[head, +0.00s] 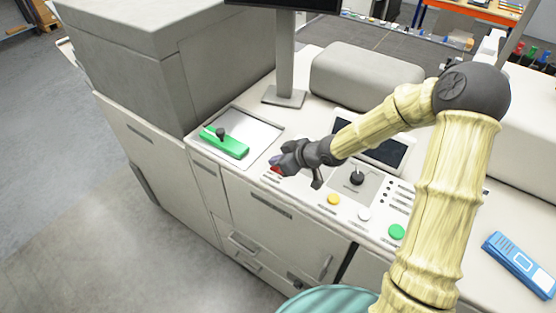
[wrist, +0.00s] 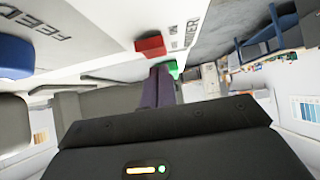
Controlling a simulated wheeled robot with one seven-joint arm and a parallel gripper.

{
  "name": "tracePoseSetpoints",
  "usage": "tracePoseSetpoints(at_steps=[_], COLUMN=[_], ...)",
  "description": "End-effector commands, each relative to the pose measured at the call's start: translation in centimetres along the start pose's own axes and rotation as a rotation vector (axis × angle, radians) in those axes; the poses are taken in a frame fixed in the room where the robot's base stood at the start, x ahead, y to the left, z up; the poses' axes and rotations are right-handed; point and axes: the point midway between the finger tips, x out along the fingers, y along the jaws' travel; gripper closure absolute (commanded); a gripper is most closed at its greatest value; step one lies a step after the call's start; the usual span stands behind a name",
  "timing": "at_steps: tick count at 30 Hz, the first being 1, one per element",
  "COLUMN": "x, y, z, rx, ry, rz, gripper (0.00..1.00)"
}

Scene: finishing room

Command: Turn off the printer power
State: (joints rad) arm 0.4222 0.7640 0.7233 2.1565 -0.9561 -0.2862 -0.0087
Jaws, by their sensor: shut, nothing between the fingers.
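The large white printer (head: 250,185) has a sloped control panel along its front. A red button (head: 276,169) sits on the panel, partly hidden by my gripper (head: 275,160). Yellow (head: 334,199), white (head: 364,214) and green (head: 396,231) buttons run rightward along the panel edge.
A green bar with a black knob (head: 225,143) lies on a recessed tray left of my gripper. A black joystick (head: 357,178) and a tablet-like screen (head: 385,150) are right of it. A monitor post (head: 286,60) stands behind. A blue handheld device (head: 520,265) lies far right.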

Motion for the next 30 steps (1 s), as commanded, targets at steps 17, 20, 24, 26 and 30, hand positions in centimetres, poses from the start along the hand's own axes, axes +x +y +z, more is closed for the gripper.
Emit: tracePoseSetpoints(at_steps=[17,20,24,26,30], x=[-2.0,-2.6,-4.3,-5.1,-6.8], y=[-0.2,-0.2,-0.1,-0.1,-0.1], z=[-3.2,-4.0,-3.9,-4.1,-4.5], rx=[-0.002,-0.002,0.000,-0.001,-0.001], ry=[0.000,0.000,0.001,0.000,0.000], rz=[-0.002,-0.003,0.000,0.001,0.000], gripper=[1.00,1.00,1.00,1.00,1.00])
